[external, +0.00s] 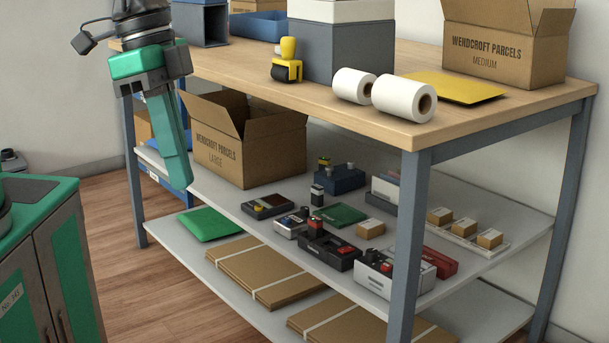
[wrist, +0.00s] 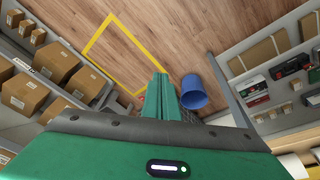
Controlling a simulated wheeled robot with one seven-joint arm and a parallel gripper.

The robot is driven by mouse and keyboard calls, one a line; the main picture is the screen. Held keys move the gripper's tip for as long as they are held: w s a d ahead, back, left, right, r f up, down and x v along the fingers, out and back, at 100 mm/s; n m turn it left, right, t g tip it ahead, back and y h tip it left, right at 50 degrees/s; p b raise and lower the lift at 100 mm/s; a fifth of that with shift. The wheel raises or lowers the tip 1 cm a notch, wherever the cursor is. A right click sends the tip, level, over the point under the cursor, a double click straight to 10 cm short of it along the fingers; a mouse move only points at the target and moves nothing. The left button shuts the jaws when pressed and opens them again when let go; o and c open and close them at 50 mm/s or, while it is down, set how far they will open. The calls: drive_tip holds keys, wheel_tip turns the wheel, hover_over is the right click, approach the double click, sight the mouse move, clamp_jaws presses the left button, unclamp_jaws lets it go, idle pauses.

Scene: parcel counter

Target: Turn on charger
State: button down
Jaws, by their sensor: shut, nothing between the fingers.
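My gripper (external: 178,184) hangs in front of the bench's left end in the external view, fingers together, pointing down and empty. In the wrist view its fingers (wrist: 162,88) reach out over the floor. Several small battery-type devices lie on the middle shelf, well to the right of my gripper: a black unit with red parts (external: 329,249), a grey-and-black unit (external: 392,274) and a flat dark unit (external: 267,206). I cannot tell for certain which is the charger, nor see its switch clearly. In the wrist view these devices are small at the right edge.
A large open carton (external: 240,145) stands on the middle shelf near my gripper. The wooden bench top (external: 330,112) overhangs the shelf, and a front leg (external: 408,245) stands before the devices. A blue bin (wrist: 194,92) stands on the floor. Floor inside the yellow outline (wrist: 112,17) is clear.

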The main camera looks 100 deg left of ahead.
drive_tip(key=w+a+f+n+t+y, duration=0.1)
drive_tip(key=w+a+f+n, duration=0.1)
drive_tip(key=w+a+f, duration=0.45)
drive_tip(key=w+a+f+n+t, duration=0.15)
drive_tip(key=w+a, duration=0.25)
drive_tip(key=a, duration=0.6)
drive_tip(key=w+a+f+n+y, duration=0.1)
drive_tip(key=w+a+f+n, duration=0.1)
drive_tip(key=w+a+f, duration=0.45)
drive_tip(key=s+a+f+n+y, duration=0.1)
drive_tip(key=a+f, duration=0.3)
drive_tip(key=a, duration=0.6)
drive_tip(key=s+a+f+n+y, duration=0.2)
drive_tip(key=a+f, duration=0.3)
drive_tip(key=a, duration=0.5)
drive_tip(key=s+a+f+n+y, duration=0.1)
drive_tip(key=a+f, duration=0.3)
drive_tip(key=a, duration=0.6)
drive_tip(key=shift+s+f, duration=0.4)
drive_tip(key=shift+s, duration=0.1)
hover_over(345, 249)
drive_tip(key=s+d, duration=0.2)
wheel_tip(345, 249, down, 8)
drive_tip(key=shift+a+r, duration=0.15)
wheel_tip(345, 249, down, 3)
drive_tip(key=shift+f, duration=0.55)
